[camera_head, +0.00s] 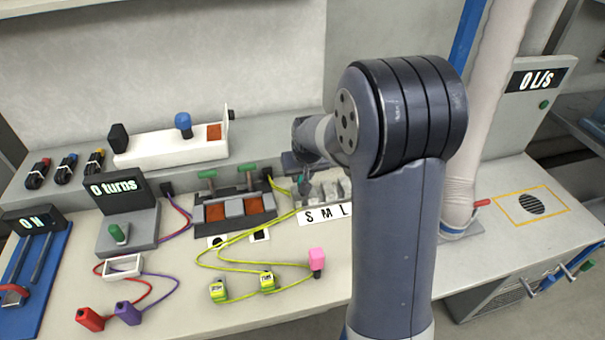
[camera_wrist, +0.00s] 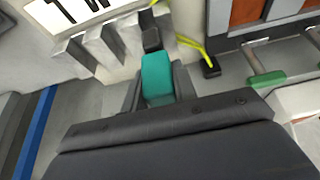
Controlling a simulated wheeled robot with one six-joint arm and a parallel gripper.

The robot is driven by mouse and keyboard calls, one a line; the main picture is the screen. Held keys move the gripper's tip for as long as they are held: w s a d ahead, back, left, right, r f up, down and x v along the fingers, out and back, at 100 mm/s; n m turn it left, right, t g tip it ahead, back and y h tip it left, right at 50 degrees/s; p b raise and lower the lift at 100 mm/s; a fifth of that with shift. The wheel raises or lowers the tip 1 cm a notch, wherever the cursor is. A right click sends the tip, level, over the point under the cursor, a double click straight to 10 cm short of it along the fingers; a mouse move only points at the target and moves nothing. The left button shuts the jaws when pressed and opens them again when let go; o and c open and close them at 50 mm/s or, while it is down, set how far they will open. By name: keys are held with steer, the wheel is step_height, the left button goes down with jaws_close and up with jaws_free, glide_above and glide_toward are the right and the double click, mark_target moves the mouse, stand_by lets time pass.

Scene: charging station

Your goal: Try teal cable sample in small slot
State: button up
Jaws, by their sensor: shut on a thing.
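My gripper (camera_wrist: 157,92) is shut on the teal cable sample (camera_wrist: 157,72), which has a dark end piece (camera_wrist: 151,39). In the wrist view the dark end is at the right end of the grey slot block (camera_wrist: 97,47), by its outermost slot. I cannot tell whether it is inside the slot. In the head view the slot block (camera_head: 330,188) stands behind the S M L label (camera_head: 324,214), partly hidden by my arm. My gripper (camera_head: 303,184) is at the block's left, S side.
Left of the slot block is a dark fixture (camera_head: 236,210) with orange pads and green handles (camera_wrist: 267,79). Yellow cables (camera_head: 232,262) lie in front, with a pink block (camera_head: 317,261). A grey duct (camera_head: 468,180) rises at right. The front bench between is fairly clear.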

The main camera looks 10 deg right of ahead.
steer(key=shift+f, duration=0.3)
steer(key=o, duration=1.1)
steer(key=shift+r, duration=0.15)
steer(key=v, duration=1)
steer(key=shift+s+r, duration=0.1)
steer(key=shift+r, duration=0.2)
